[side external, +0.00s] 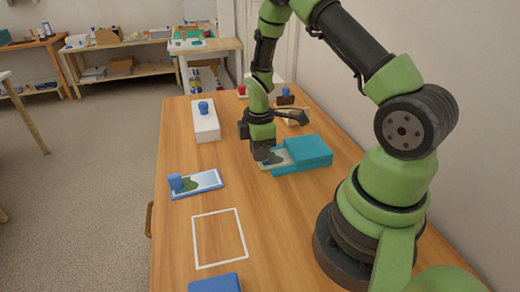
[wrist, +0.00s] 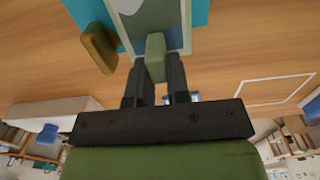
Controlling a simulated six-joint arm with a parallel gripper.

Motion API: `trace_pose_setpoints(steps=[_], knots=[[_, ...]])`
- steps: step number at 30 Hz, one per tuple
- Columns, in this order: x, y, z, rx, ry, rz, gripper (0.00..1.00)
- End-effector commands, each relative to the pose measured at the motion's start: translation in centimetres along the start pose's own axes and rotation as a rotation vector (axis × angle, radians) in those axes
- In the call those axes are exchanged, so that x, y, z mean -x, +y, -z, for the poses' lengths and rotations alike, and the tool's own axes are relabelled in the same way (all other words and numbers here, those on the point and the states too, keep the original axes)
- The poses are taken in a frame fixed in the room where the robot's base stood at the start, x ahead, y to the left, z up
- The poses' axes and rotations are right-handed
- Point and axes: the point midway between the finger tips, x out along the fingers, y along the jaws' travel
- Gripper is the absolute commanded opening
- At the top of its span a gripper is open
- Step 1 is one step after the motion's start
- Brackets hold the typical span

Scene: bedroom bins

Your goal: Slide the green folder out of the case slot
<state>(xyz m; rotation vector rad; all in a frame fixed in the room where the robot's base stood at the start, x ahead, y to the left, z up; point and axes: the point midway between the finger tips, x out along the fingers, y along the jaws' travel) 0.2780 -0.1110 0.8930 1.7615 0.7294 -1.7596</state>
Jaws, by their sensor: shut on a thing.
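The teal case (side external: 305,150) lies on the wooden table, left of my arm's base in the side view. The folder (side external: 276,159), a flat panel with a grey-green picture, sticks partly out of the case's left side. It also shows in the wrist view (wrist: 160,18), with a strip of the teal case (wrist: 201,12) beside it. My gripper (side external: 263,155) is at the folder's outer end. In the wrist view, my gripper (wrist: 156,68) is shut on the folder's green tab (wrist: 155,45). The folder's inner part is hidden in the case.
A white square outline (side external: 194,242) marks the near table. A blue-framed picture panel (side external: 208,181) with a blue knob lies left, and a white box (side external: 207,128) stands farther back. A brownish block (wrist: 98,47) sits near the case. Bare wood lies between the case and outline.

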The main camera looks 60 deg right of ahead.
Motion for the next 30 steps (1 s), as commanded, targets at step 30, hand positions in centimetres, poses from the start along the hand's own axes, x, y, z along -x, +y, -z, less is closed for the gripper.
trace_pose_setpoints(steps=[30], knots=[[0.0, 0.0, 4.2, 0.002, 0.0, -0.001, 0.0]])
